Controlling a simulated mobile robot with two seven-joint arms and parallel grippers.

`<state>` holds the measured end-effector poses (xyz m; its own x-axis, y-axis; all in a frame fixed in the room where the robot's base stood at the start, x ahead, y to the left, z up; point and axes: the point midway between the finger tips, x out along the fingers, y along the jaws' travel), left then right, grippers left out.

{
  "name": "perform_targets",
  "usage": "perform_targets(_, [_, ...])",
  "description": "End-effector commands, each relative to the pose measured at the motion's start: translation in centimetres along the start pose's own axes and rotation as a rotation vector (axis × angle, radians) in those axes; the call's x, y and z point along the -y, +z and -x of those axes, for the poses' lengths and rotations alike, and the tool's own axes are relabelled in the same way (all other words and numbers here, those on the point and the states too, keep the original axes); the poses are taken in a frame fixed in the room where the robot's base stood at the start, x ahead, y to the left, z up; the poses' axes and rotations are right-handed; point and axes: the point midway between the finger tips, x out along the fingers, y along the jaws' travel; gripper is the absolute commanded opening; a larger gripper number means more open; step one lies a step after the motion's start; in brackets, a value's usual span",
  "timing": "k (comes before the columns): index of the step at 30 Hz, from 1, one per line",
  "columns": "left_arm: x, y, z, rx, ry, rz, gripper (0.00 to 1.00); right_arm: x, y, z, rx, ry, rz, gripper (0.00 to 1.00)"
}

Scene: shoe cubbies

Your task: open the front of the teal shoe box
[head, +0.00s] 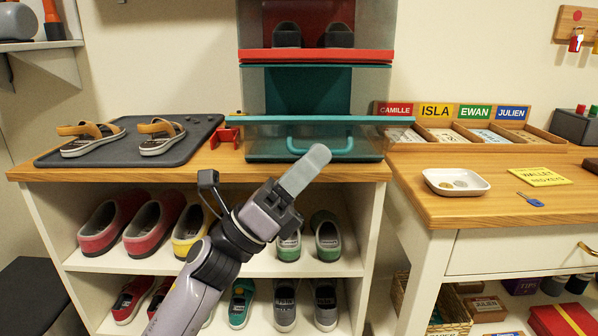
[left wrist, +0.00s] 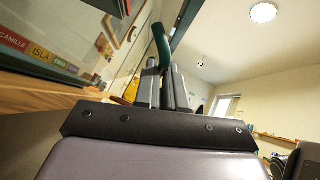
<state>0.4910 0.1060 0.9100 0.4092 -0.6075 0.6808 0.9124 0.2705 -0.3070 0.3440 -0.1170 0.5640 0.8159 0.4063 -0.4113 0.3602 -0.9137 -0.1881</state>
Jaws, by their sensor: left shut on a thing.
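The teal shoe box (head: 258,90) sits on the wooden cabinet top, under a red one. Its clear front (head: 265,135) is tilted out toward me, its teal top edge apart from the box opening, so it stands partly open. The teal handle (head: 345,150) is on this front. My left gripper (head: 318,153) reaches up to it and is shut on the handle; in the left wrist view, the handle (left wrist: 161,42) runs between the fingertips (left wrist: 163,70). My fingers hide part of the handle in the head view. My right gripper is not in view.
A dark tray (head: 100,155) with sandals is left of the box, with a red object (head: 226,135) between. Name-labelled compartments (head: 470,130) and a white dish (head: 455,182) stand at right. Shoes fill the shelves below. The air before the cabinet is open.

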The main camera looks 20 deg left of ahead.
Motion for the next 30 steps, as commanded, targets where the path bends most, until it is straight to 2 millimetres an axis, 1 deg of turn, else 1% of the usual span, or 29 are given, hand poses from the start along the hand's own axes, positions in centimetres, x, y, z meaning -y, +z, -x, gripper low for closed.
perform_targets(1, [-0.5,-0.9,0.8,0.002,0.006,0.001,0.00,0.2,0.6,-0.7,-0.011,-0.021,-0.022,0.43])
perform_targets(10, [-1.3,-2.9,2.8,0.002,0.015,0.003,0.00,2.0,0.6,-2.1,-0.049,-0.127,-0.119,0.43])
perform_targets(18, [-1.9,-3.8,3.8,0.002,0.021,0.003,0.00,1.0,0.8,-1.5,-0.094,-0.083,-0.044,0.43])
perform_targets(30, [-2.1,-4.0,4.0,0.002,0.022,0.000,0.00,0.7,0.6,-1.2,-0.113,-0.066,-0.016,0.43])
